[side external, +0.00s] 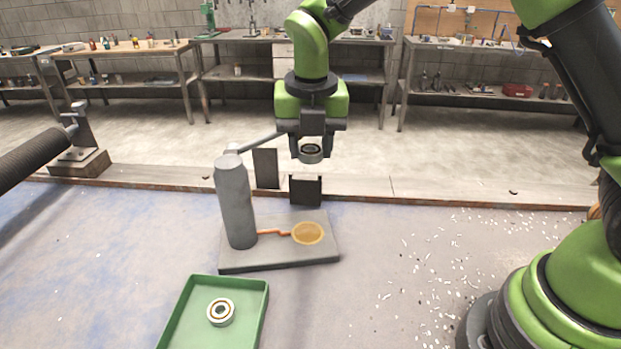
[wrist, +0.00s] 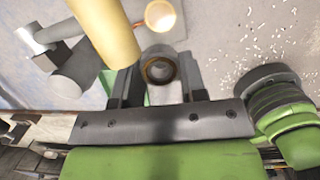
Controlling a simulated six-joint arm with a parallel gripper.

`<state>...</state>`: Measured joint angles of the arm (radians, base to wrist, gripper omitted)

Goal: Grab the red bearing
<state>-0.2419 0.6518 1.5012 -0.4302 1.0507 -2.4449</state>
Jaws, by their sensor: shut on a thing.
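My gripper (side external: 311,147) hangs above the grey fixture, pointing down. It is shut on a ring-shaped bearing (side external: 311,156), held in the air between its fingers. In the wrist view the held bearing (wrist: 158,68) sits between the two dark fingers (wrist: 157,90) and shows a brownish inner ring. I cannot tell whether it is the red one. Another bearing (side external: 221,312), pale with a reddish-brown ring, lies in the green tray (side external: 176,330), apart from my gripper.
A grey fixture has a base plate (side external: 272,258), an upright post (side external: 236,205) and a glowing orange disc (side external: 308,233). Dark upright plates (side external: 305,190) stand behind it. White scraps (side external: 440,250) litter the right of the table. A yellow cylinder (wrist: 105,30) fills the wrist view's upper left.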

